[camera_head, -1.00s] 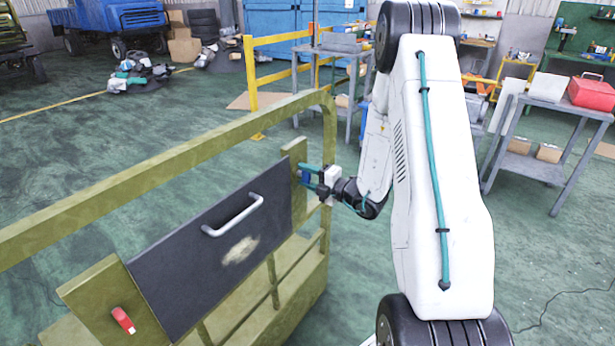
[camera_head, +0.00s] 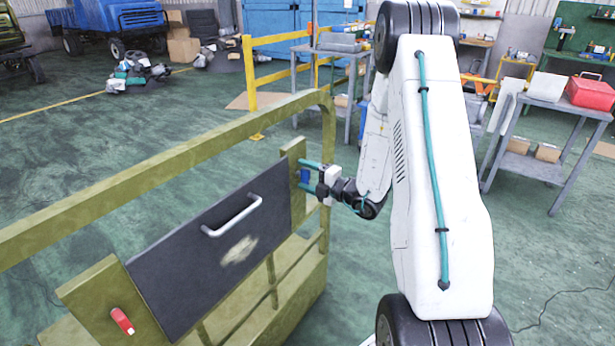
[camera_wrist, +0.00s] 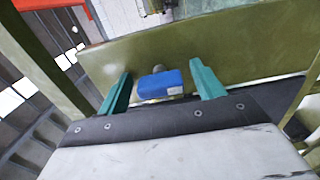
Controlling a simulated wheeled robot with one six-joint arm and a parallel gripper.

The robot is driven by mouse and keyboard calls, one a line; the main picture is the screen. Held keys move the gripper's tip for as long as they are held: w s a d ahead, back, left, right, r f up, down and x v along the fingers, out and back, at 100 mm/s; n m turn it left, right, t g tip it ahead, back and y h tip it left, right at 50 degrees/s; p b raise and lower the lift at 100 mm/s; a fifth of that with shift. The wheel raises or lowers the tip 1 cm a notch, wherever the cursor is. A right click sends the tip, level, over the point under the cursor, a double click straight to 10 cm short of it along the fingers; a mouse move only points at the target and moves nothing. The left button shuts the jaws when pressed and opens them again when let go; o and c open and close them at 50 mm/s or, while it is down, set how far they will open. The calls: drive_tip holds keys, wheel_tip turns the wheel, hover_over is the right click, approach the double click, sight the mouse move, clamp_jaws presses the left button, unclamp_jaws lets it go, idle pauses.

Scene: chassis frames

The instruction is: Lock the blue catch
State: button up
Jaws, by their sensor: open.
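The blue catch (camera_head: 304,176) sits on the olive post plate at the far right end of the dark panel (camera_head: 185,262). In the wrist view the blue catch (camera_wrist: 160,85) is a short bar lying crosswise, with a grey pivot behind it. My gripper (camera_head: 303,175) reaches it from the right with its teal fingers open. In the wrist view my gripper (camera_wrist: 160,74) has one finger on each side of the catch, with a visible gap on both sides. Part of the catch is hidden by the fingers in the head view.
A red catch (camera_head: 122,320) is on the plate at the panel's near left end. The panel has a grey handle (camera_head: 232,215). An olive rail (camera_head: 180,158) runs above the panel. A grey cart (camera_head: 545,168) stands at the right, with open green floor between.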

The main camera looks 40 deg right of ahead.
drive_tip(key=v, duration=0.7)
drive_tip(key=shift+s, duration=0.35)
drive_tip(key=shift+d, duration=0.15)
